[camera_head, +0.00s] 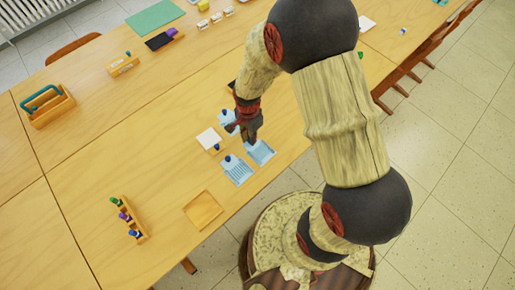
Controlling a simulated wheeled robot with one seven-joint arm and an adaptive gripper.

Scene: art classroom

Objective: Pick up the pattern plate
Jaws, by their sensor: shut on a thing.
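Several light blue pattern plates lie close together near the table's front edge. A striped one (238,171) has a small dark blue knob at its far left corner. Another (262,152) lies just right of it, partly under my gripper. A third light blue piece (227,117) shows behind the fingers. My gripper (242,134) points down among them and is shut on a pattern plate. The fingers hide the grip, so I cannot tell which plate is held or whether it is clear of the table.
A white card (209,138) and a wooden square (203,210) lie nearby. A wooden rack (129,221) with coloured knobs stands at left front. A wooden caddy (47,106) with a teal handle stands farther back. Bare tabletop lies between these.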

